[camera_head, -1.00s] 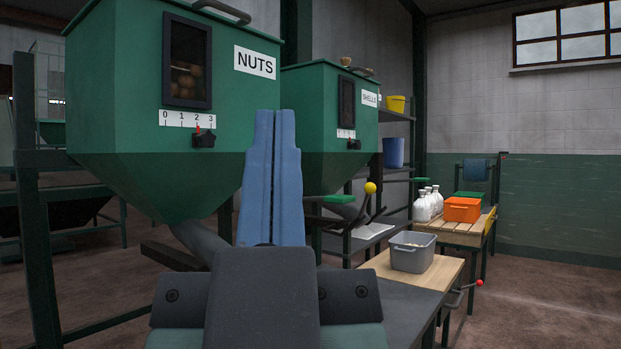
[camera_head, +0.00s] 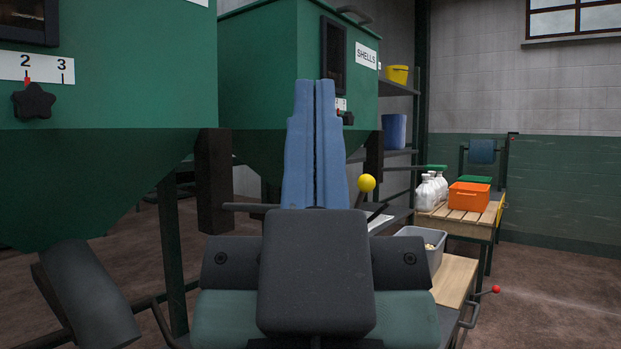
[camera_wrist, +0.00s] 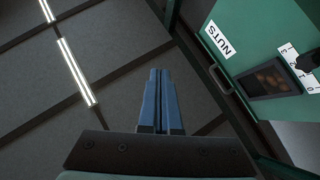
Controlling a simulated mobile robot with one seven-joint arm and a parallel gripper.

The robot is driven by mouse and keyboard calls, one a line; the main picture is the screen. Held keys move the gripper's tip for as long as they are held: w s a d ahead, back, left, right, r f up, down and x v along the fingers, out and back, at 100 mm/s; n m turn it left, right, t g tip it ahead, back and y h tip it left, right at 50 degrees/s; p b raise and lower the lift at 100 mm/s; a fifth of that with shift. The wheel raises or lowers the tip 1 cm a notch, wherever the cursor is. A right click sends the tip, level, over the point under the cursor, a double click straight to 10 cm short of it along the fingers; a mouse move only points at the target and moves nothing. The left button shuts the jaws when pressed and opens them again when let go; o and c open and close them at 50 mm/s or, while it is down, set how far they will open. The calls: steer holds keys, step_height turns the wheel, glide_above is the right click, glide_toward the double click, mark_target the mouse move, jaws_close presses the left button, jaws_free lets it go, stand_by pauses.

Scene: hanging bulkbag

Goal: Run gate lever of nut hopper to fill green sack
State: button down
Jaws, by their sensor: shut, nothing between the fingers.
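The nut hopper (camera_head: 100,170) is the large green bin at the left of the head view. Its scale shows 2 and 3, with a red pointer and black star knob (camera_head: 34,101). Its NUTS label shows in the wrist view (camera_wrist: 219,39). A dark spout (camera_head: 88,292) hangs below it. A lever with a yellow ball (camera_head: 367,183) stands right of my gripper (camera_head: 315,85); I cannot tell which hopper it serves. I cannot make out a green sack.
The SHELLS hopper (camera_head: 265,110) stands behind my gripper. At the right are a grey bin (camera_head: 436,262) on a wooden bench (camera_head: 455,283), a red-knobbed lever (camera_head: 496,289), white jugs (camera_head: 430,190) and an orange crate (camera_head: 468,196). Floor at the far right is clear.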

steer(key=w+a+r+m+g+h+p, duration=0.15)
steer(key=w+g+p, duration=0.5)
steer(key=p, duration=0.95)
steer(key=w+a+r+m+g+h+p, duration=0.1)
steer(key=w+a+r+m+g+p, duration=0.15)
steer(key=w+g+p, duration=0.85)
steer(key=s+a+r+m+g+h+p, duration=0.1)
steer(key=s+p, duration=0.8)
steer(key=p, duration=1.5)
steer(key=shift+s+a+m+g+h+p, duration=0.3)
steer(key=shift+s+m+g+h+p, duration=0.1)
steer(key=shift+m+g+h, duration=0.6)
steer(key=shift+w+r, duration=0.1)
